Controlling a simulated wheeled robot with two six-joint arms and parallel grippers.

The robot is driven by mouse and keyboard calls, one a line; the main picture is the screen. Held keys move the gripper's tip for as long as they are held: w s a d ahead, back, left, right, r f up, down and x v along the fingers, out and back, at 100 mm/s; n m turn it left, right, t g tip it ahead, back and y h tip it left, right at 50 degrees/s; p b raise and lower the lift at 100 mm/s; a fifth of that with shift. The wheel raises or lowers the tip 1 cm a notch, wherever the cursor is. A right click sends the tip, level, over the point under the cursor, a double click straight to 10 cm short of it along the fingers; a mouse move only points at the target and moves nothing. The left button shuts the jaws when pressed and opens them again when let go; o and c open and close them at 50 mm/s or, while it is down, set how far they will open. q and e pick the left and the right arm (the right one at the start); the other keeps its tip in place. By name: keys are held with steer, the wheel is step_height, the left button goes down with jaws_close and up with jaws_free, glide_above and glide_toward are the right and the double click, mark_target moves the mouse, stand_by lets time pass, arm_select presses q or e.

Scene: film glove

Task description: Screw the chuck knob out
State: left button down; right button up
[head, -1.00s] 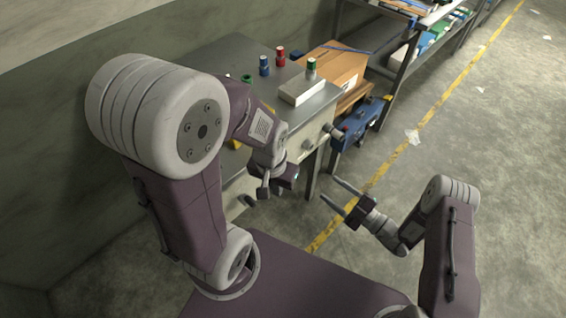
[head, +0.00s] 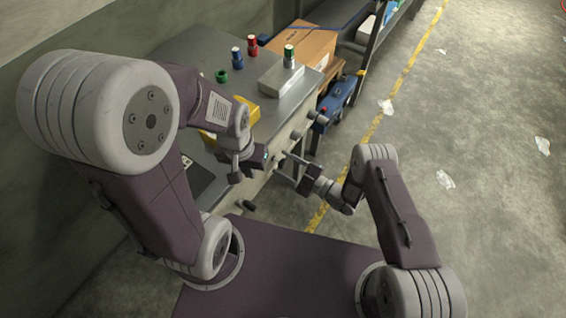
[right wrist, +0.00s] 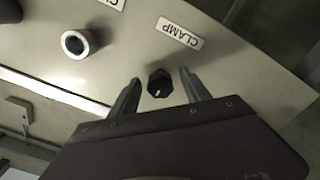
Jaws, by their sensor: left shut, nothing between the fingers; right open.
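A black knob (right wrist: 159,83) with a white mark sits on the pale panel (right wrist: 135,35), close to a label reading CLAMP. A round metal fitting (right wrist: 77,44) with a dark centre is farther left, near a second label cut off by the edge. I cannot tell which one is the chuck knob. My right gripper (right wrist: 158,84) is open, its fingers on either side of the black knob with gaps; contact is not visible. In the head view my right gripper (head: 284,163) is at the cabinet's front face. My left gripper (head: 236,172) is shut and empty by the cabinet's near end.
A cardboard box (head: 300,45) stands behind. The floor at right is mostly open.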

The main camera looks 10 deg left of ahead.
steer(key=shift+w+a, duration=0.1)
steer(key=shift+a, duration=0.2)
jaws_close()
